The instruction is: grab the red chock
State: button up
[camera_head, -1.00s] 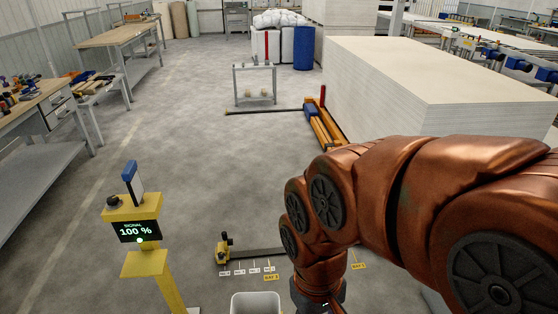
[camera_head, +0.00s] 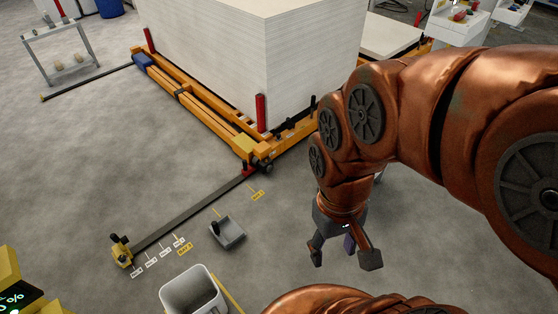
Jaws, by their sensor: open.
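A small red piece (camera_head: 248,171), which looks like the red chock, sits low at the near corner of the yellow frame (camera_head: 205,112). It is beside a dark wheel, where the grey floor rail (camera_head: 185,222) meets the frame. Its exact shape is too small to tell. My gripper (camera_head: 343,256) hangs fingers down, open and empty, over the floor to the right of the red piece and nearer to me. They are clearly apart.
A tall pale board stack (camera_head: 250,45) stands on the frame, with red posts (camera_head: 261,112) at its edge. A grey tray (camera_head: 230,236), an open bin (camera_head: 192,292) and a yellow rail stop (camera_head: 122,252) stand in front. Floor between the frame and bin is mostly clear.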

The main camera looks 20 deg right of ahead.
aim_at(246, 170)
jog(key=z, duration=0.45)
jog(key=k, duration=0.4)
jog(key=z, duration=0.9)
jog(key=i, duration=0.35)
jog(key=u, duration=0.6)
jog(key=i, duration=1.25)
jog(key=u, duration=1.6)
jog(key=i, duration=0.7)
jog(key=u, duration=0.6)
